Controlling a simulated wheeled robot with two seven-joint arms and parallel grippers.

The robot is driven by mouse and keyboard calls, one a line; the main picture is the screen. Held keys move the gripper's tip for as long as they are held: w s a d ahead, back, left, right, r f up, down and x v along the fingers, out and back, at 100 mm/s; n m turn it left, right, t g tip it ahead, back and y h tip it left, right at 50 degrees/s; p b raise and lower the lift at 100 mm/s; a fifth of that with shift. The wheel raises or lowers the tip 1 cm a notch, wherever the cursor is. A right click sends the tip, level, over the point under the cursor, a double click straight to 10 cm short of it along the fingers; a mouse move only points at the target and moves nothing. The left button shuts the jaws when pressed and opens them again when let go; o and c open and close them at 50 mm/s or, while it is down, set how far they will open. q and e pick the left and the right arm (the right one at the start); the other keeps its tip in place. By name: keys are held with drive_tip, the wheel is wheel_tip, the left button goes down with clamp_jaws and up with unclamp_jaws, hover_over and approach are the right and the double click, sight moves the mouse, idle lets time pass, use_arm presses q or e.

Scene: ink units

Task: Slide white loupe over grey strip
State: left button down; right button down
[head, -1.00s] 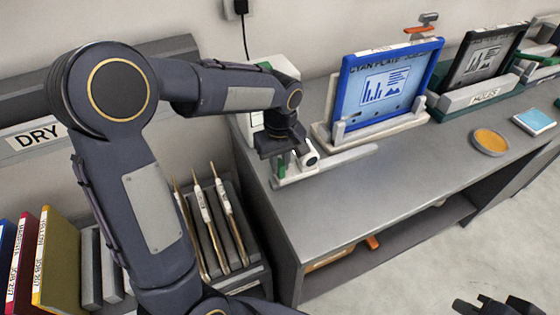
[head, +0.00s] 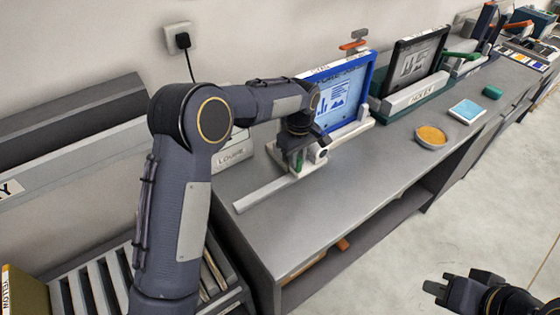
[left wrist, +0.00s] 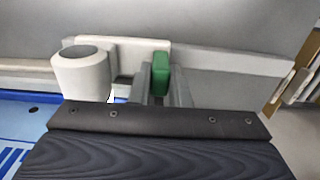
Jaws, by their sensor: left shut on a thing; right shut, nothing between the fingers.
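The white loupe (head: 318,154) stands at the right end of the grey strip (head: 262,194) on the bench. My left gripper (head: 297,160) is over it, shut on its green tab (left wrist: 160,73). In the left wrist view the loupe's white barrel (left wrist: 82,74) is left of the tab and the strip (left wrist: 235,62) runs off to the right. I cannot tell how the loupe's foot meets the strip. My right gripper (head: 437,287) is shut and empty at the lower right, away from the bench.
A blue-framed plate (head: 346,90) stands right behind the loupe, with a black-framed one (head: 418,62) further right. A holder labelled LOUPE (head: 234,154) is behind my left arm. An orange dish (head: 431,137) and a blue pad (head: 467,111) lie to the right. The front bench top is clear.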

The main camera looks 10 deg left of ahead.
use_arm(q)
drive_tip(key=shift+w+d+r, duration=0.15)
drive_tip(key=shift+w+d, duration=0.3)
drive_tip(key=shift+w, duration=0.05)
drive_tip(key=c, duration=1.4)
unclamp_jaws()
drive_tip(key=shift+w+d, duration=0.1)
drive_tip(key=shift+o, duration=0.2)
wheel_tip(320, 180, up, 8)
drive_tip(key=shift+b, duration=0.45)
